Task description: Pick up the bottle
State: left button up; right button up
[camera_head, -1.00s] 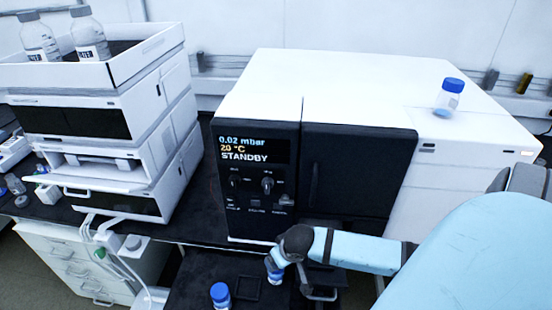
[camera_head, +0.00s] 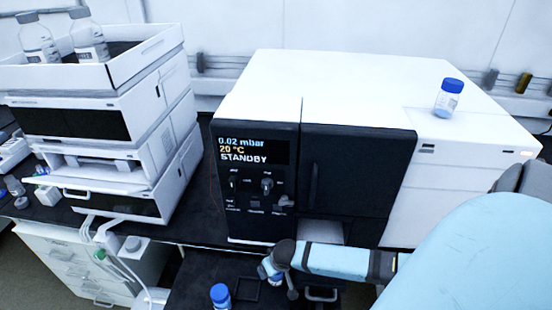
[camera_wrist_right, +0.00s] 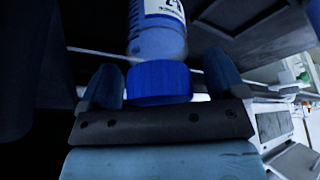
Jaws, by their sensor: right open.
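A clear bottle with a blue cap (camera_wrist_right: 158,83) and a white label lies between the two blue fingers of my right gripper (camera_wrist_right: 163,80) in the right wrist view. The fingers are open, with a gap on each side of the cap. In the head view my right gripper (camera_head: 268,270) is low in the middle, over the black work surface, partly hidden by its own wrist. A blue-capped bottle (camera_head: 220,295) stands just left of it, apart from it. Another blue-capped bottle (camera_head: 448,98) stands on the white instrument. My left gripper is out of view.
The white instrument with a black front (camera_head: 250,185) stands behind my right gripper; its display reads STANDBY. A stack of white modules (camera_head: 140,75) stands at left, with two clear bottles in its top tray. The black surface (camera_head: 195,275) around the near bottle is mostly clear.

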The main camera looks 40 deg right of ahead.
jog(key=c, duration=1.1)
